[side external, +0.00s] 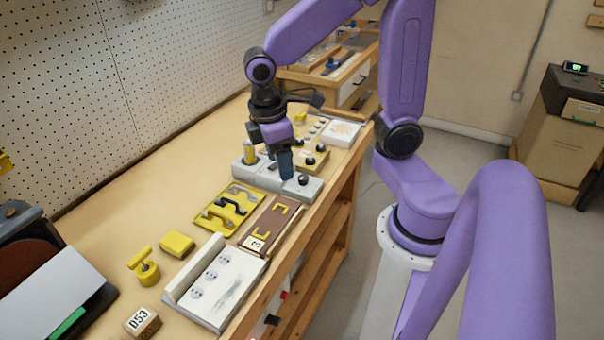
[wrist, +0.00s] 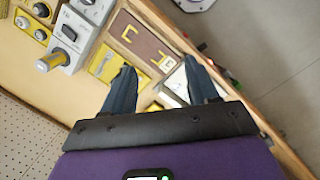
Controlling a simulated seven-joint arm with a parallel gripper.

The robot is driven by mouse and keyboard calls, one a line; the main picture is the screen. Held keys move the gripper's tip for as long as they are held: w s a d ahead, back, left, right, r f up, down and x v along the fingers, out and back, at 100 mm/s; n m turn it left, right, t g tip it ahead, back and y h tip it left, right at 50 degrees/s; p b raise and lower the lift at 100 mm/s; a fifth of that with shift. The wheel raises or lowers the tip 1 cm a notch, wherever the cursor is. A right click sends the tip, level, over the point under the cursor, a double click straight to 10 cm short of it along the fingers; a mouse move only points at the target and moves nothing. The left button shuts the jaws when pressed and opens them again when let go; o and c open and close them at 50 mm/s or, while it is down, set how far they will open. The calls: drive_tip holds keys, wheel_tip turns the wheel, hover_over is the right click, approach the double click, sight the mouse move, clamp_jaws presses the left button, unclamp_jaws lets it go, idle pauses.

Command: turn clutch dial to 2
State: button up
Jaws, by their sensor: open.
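No label that reads clutch is legible, so I cannot tell which control is the clutch dial. A grey box carries a yellow upright knob (side external: 249,152) and, nearer the bench front, a black round knob (side external: 303,180). The wrist view shows a grey box with a yellow cylinder (wrist: 50,62) and a dark knob (wrist: 69,33) at upper left. My gripper (side external: 286,172) points down over this grey box, hiding its middle. In the wrist view my gripper (wrist: 158,72) has its blue-grey fingers apart with nothing between them.
A yellow panel (side external: 232,204) with handles and a brown panel (side external: 266,226) with yellow brackets lie just in front. A white board (side external: 222,283), a yellow knob piece (side external: 145,267) and a D53 block (side external: 142,322) are nearer.

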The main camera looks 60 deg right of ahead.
drive_tip(key=w+d+f+m+g, duration=0.2)
drive_tip(key=w+d, duration=0.6)
drive_tip(key=m+g, duration=0.1)
approach(304, 177)
drive_tip(key=shift+h, duration=0.3)
drive_tip(key=x, duration=0.8)
drive_tip(key=shift+a+f, duration=0.1)
drive_tip(key=shift+f, duration=0.25)
drive_tip(key=c, duration=1)
